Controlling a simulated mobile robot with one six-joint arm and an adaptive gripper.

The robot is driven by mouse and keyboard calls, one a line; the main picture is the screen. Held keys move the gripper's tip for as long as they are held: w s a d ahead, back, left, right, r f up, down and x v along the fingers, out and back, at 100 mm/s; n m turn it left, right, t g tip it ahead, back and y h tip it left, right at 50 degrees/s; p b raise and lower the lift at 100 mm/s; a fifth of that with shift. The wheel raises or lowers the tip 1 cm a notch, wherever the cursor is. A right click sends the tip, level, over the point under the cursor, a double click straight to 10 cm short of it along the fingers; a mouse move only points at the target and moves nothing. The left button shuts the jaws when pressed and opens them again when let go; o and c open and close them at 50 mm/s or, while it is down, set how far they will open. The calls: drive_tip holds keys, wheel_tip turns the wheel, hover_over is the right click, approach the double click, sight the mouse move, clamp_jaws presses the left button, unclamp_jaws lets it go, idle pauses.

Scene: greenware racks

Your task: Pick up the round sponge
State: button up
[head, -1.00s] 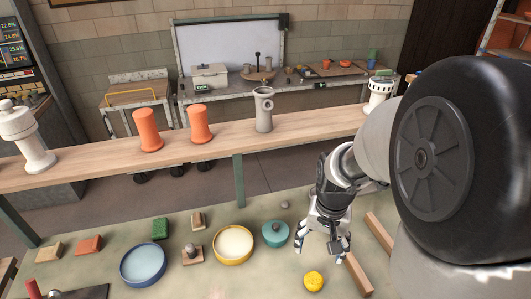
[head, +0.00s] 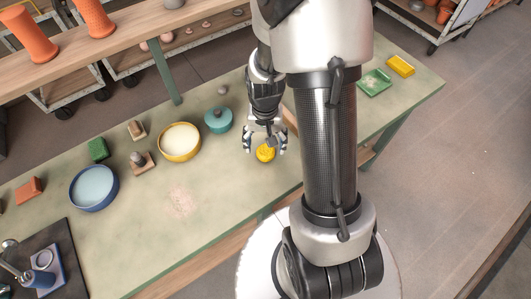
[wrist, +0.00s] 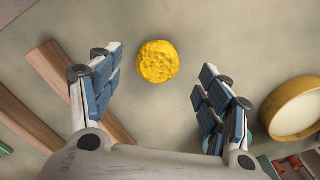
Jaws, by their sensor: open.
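The round sponge (head: 265,153) is yellow and lies on the green-grey table, below my gripper in the head view. In the wrist view the sponge (wrist: 158,61) shows whole, a little beyond the fingertips and between their lines. My gripper (head: 265,147) points down over it with its fingers spread. In the wrist view my gripper (wrist: 160,78) is open and empty, one blue-padded finger on each side. I cannot tell the exact height of the fingertips above the table.
A green dish (head: 375,82) and a yellow block (head: 401,65) sit at the far right.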

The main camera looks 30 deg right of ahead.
sight(266, 151)
wheel_tip(266, 151, down, 5)
drive_tip(key=shift+d+f+b, duration=0.1)
drive_tip(key=shift+d+b, duration=0.05)
drive_tip(key=shift+b, duration=0.95)
drive_tip(key=shift+c, duration=0.3)
drive_tip(key=c, duration=0.9)
wheel_tip(266, 151, up, 20)
drive_tip(key=p, duration=0.6)
drive_tip(key=shift+p, duration=0.3)
